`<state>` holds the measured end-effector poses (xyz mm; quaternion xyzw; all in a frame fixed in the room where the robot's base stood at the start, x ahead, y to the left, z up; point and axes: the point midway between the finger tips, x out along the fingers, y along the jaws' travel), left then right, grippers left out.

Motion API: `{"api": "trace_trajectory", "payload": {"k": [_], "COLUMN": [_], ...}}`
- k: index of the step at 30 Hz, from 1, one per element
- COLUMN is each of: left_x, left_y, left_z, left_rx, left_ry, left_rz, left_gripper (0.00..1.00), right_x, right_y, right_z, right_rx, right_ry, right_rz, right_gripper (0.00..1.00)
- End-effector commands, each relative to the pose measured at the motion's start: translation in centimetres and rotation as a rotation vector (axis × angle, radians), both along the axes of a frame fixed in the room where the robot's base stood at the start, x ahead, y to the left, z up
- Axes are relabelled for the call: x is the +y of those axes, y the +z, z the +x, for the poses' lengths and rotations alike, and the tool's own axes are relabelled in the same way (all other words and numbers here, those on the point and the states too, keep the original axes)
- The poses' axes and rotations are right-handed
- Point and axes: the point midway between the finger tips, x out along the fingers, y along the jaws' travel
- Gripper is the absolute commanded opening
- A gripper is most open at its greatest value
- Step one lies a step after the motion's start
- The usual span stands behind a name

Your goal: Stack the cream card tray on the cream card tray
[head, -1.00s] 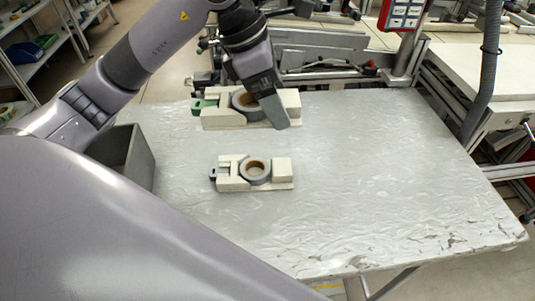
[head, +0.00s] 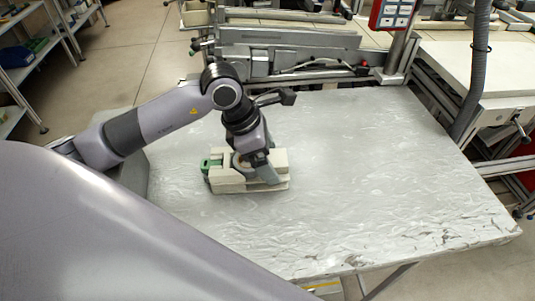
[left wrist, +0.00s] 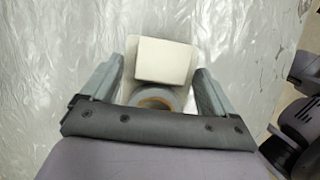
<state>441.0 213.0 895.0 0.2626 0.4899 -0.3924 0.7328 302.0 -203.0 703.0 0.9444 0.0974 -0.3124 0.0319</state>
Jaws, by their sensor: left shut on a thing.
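My left gripper (head: 267,176) is shut on a cream card tray (head: 226,172) with a green piece (head: 207,166) at its left end. A grey tape reel sits in this held tray; it shows between the fingers in the left wrist view (left wrist: 160,96), beside the tray's cream end block (left wrist: 163,62). The other cream card tray (head: 232,188) is directly below the held one on the table, mostly hidden by it. The two look roughly lined up. I cannot tell whether the upper one touches the lower one. My right gripper is in no view.
The table (head: 380,180) is covered in a shiny, wrinkled grey sheet and is clear to the right and in front. A grey bin (head: 135,175) stands at the left edge, partly behind my arm. Metal machine frames (head: 290,55) stand behind the table.

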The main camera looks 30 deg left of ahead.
Motion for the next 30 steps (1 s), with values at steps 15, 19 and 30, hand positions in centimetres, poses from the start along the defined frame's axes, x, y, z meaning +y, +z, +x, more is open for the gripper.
{"api": "trace_trajectory", "payload": {"k": [15,19,30], "left_x": [0.0,0.0,2.1], "left_y": [-0.2,0.1,6.0], "left_z": [0.0,0.0,-1.2], "left_rx": [-0.001,-0.001,-0.007], "left_ry": [0.000,0.000,0.001], "left_rz": [0.001,0.001,0.003], "left_gripper": [1.00,1.00,1.00], "right_x": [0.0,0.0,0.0], "right_y": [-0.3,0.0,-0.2], "right_z": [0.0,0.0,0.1], "right_rx": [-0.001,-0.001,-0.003], "right_ry": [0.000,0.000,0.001], "right_rz": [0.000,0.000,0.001], "right_gripper": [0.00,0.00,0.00]}}
